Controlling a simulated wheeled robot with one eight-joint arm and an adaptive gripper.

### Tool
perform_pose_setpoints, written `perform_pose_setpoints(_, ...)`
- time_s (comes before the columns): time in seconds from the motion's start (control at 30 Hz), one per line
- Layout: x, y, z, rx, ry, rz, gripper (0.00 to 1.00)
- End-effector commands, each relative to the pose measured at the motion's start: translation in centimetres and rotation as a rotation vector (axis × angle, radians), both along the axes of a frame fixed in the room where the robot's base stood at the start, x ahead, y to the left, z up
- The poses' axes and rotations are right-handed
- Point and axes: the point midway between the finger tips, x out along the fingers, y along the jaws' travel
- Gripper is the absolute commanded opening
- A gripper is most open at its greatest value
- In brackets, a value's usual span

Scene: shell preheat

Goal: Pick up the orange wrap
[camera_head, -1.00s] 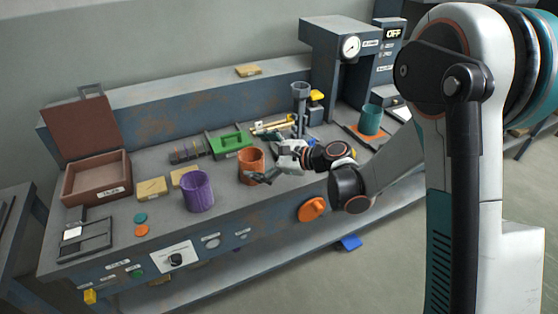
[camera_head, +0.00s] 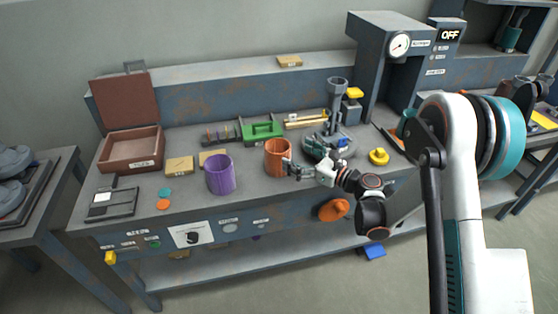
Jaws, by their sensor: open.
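The orange wrap (camera_head: 276,150), an open-topped orange-brown cylinder, stands upright on the grey workbench in the head view, right of the purple cylinder. My gripper (camera_head: 288,168) is open, its fingers at the wrap's lower right side, pointing left toward it. The fingertips overlap the wrap's right edge in the picture; I cannot tell whether they touch it. A small part of the wrap's right side is hidden behind the fingers.
The purple cylinder (camera_head: 219,178) stands to the left of the orange wrap. A green tray (camera_head: 262,131) lies behind it. A grey stand (camera_head: 336,105) and a yellow knob-like piece (camera_head: 378,156) are to the right. The bench's front edge is close.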

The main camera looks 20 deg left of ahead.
Motion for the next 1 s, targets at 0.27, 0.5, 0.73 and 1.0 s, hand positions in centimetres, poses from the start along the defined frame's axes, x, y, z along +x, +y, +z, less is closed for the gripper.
perform_pose_setpoints(0.27,0.7,2.1,-0.1,0.0,-0.001,0.0,0.95)
perform_pose_setpoints(0.5,1.0,4.5,-0.9,0.0,-0.001,0.002,0.95)
perform_pose_setpoints(0.73,1.9,7.0,-0.8,-0.001,-0.001,0.0,0.95)
perform_pose_setpoints(1.0,1.9,7.0,-0.7,-0.001,-0.001,-0.001,0.81)
